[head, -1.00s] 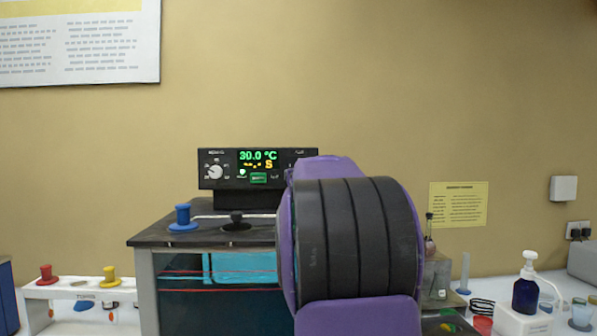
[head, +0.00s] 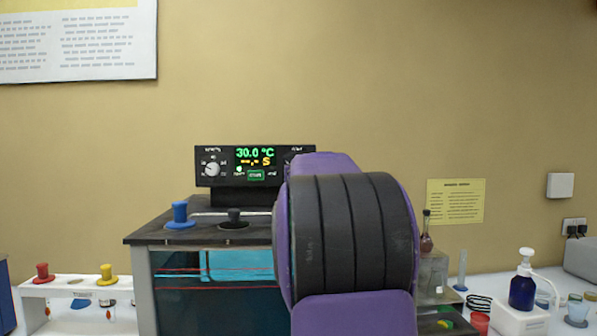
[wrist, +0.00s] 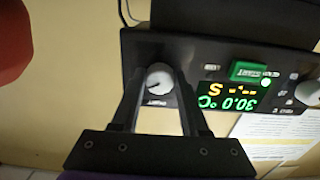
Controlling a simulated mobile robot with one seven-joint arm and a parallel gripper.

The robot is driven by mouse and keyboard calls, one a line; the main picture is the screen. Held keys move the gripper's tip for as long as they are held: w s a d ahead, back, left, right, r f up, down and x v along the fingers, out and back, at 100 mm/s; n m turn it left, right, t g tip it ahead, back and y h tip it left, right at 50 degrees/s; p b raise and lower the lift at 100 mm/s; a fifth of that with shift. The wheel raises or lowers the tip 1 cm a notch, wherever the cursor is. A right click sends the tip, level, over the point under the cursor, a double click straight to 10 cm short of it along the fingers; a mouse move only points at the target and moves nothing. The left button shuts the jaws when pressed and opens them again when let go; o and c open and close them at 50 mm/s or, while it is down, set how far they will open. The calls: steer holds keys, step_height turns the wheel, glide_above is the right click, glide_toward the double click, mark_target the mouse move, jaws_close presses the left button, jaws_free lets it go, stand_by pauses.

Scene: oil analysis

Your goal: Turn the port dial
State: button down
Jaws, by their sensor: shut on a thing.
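A black control panel (head: 206,155) with a green "30.0 °C" readout and an amber line ending in "S" stands on the bath in the head view. It shows upside down in the wrist view (wrist: 185,52). My gripper (wrist: 160,78) is shut on a round white dial (wrist: 159,83) at one end of the panel. The dial has a dark pointer mark, and its small label is too blurred to read. In the head view my arm hides this dial and my gripper. A second white dial (head: 212,170) is on the panel's left side, apart from my gripper.
The bath (head: 150,232) has a blue stopper (head: 180,215) and a black one (head: 235,218) on top. A rack (head: 75,285) stands left. A pump bottle (head: 523,290) and small cups stand right. A red shape (wrist: 12,45) shows in the wrist view.

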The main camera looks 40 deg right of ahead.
steer(key=n, duration=0.8)
steer(key=n+b, duration=0.1)
steer(key=n, duration=0.7)
steer(key=n+b, duration=0.1)
steer(key=n, duration=0.6)
steer(key=shift+r+n, duration=0.25)
steer(key=shift+n, duration=0.15)
stand_by(0.4)
steer(key=shift+c, duration=2.1)
jaws_free()
steer(key=shift+f, duration=0.1)
steer(key=shift+s, duration=0.15)
